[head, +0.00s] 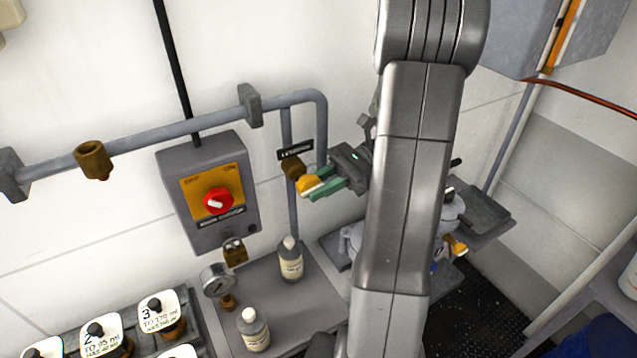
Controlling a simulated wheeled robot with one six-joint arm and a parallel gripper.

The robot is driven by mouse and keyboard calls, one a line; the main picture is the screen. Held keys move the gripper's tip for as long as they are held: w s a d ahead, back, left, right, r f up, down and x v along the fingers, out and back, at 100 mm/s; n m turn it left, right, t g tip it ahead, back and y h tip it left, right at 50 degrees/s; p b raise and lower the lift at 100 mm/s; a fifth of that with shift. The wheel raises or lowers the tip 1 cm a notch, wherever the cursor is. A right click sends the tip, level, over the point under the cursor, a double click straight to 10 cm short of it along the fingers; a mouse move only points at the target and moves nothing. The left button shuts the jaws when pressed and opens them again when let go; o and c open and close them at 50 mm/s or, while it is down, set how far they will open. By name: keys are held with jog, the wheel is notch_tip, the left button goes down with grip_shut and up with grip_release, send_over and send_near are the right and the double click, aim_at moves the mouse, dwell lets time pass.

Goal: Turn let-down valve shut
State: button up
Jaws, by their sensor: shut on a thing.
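The let-down valve has a brass body (292,168) on a thin vertical grey pipe, with a yellow handle (310,184) at its front. A small dark label, too small to read surely, sits just above it. My gripper (314,189) reaches in from the right, its green fingers at the yellow handle and shut on it. The fingers hide part of the handle, so its exact angle is hard to tell. My arm covers the area right of the valve.
A grey box with a red knob (218,200) is on the wall left of the valve. Bottles (291,260) (253,331) and a pressure gauge (217,280) stand below. Numbered cards (158,312) are at lower left. A machine (452,212) with another yellow handle (455,246) is partly behind my arm.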

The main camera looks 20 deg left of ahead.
jog(key=shift+f+g, duration=0.1)
jog(key=shift+g, duration=0.2)
dwell(0.4)
jog(key=o, duration=1)
